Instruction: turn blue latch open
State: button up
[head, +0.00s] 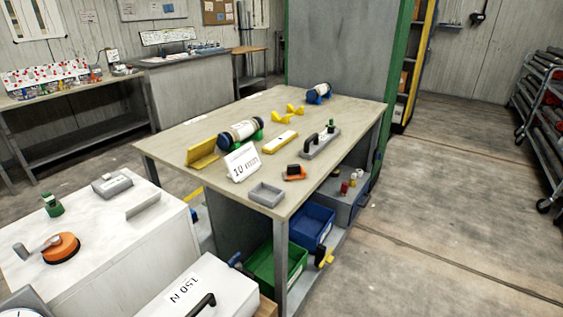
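I cannot make out a blue latch for certain. A small dark blue piece (236,261) shows at the right edge of the white case (222,284) low in the front, but it is too small to tell whether it is a latch or how it is turned. The case has a black handle and a printed label on its lid. My gripper is not in view.
A workbench (225,170) holds two core liners (241,131), yellow supports, a grey tray (266,194) and small tools. Green (275,268) and blue (311,226) bins sit beneath it. A white cabinet (100,240) stands front left.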

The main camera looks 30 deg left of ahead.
aim_at(235, 258)
jog(key=i+l+u, duration=0.1)
jog(key=u, duration=0.3)
jog(key=i+l+u, duration=0.15)
jog(key=u, duration=0.3)
jog(key=i+l+u, duration=0.2)
jog(key=u, duration=0.2)
jog(key=i+l+u, duration=0.15)
jog(key=u, duration=0.3)
jog(key=l+u, duration=0.4)
jog(key=i+l+u, duration=0.3)
jog(key=l+u, duration=0.3)
jog(key=l, duration=0.25)
jog(key=i+l+u, duration=0.1)
jog(key=l+u, duration=0.15)
jog(key=l, duration=0.2)
jog(key=l+u, duration=0.3)
jog(key=l, duration=0.2)
jog(key=i+l, duration=0.25)
